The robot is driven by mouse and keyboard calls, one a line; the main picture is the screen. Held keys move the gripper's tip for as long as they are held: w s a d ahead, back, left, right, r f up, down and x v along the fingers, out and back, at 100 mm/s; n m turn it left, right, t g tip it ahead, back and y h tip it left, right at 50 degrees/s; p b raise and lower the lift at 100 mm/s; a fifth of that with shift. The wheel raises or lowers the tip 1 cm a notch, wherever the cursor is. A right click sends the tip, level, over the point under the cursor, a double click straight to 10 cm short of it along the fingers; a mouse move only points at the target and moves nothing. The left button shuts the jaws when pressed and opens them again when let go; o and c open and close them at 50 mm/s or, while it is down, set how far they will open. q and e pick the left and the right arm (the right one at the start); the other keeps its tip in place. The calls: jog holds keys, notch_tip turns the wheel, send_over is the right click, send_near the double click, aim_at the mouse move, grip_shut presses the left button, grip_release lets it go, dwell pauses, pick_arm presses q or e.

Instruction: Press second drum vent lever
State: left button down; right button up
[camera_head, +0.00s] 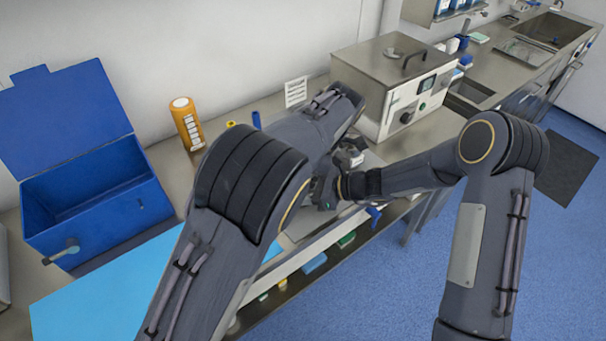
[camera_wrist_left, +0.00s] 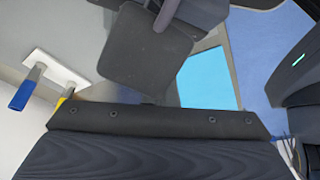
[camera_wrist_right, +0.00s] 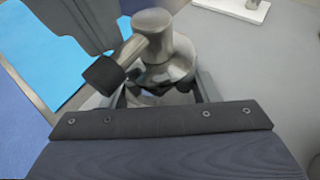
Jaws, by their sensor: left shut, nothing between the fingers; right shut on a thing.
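A round metal piece (camera_wrist_right: 160,50) with a black-tipped side lever (camera_wrist_right: 105,73) fills the upper middle of the right wrist view. My right gripper (camera_wrist_right: 162,95) is shut on it, one finger on each side. In the head view the metal piece (camera_head: 349,156) shows just above my right gripper (camera_head: 335,188), close beside my left forearm. My left gripper (camera_wrist_left: 150,85) is shut and empty; its tips are hard to make out. The left arm hides it in the head view. I cannot make out a second drum or its lever.
A steel box device (camera_head: 390,75) with a lid handle stands at the back. An open blue box (camera_head: 110,195) and an orange bottle (camera_head: 186,122) are on the left. A cyan mat (camera_head: 100,300) lies at the front. My arms crowd the middle of the table.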

jog(key=shift+a, duration=0.1)
pick_arm(q)
jog(key=shift+a+r, duration=0.1)
jog(key=shift+a, duration=0.3)
notch_tip(320, 180, up, 10)
jog(key=shift+d, duration=0.15)
dwell(0.4)
pick_arm(e)
jog(key=o, duration=1.3)
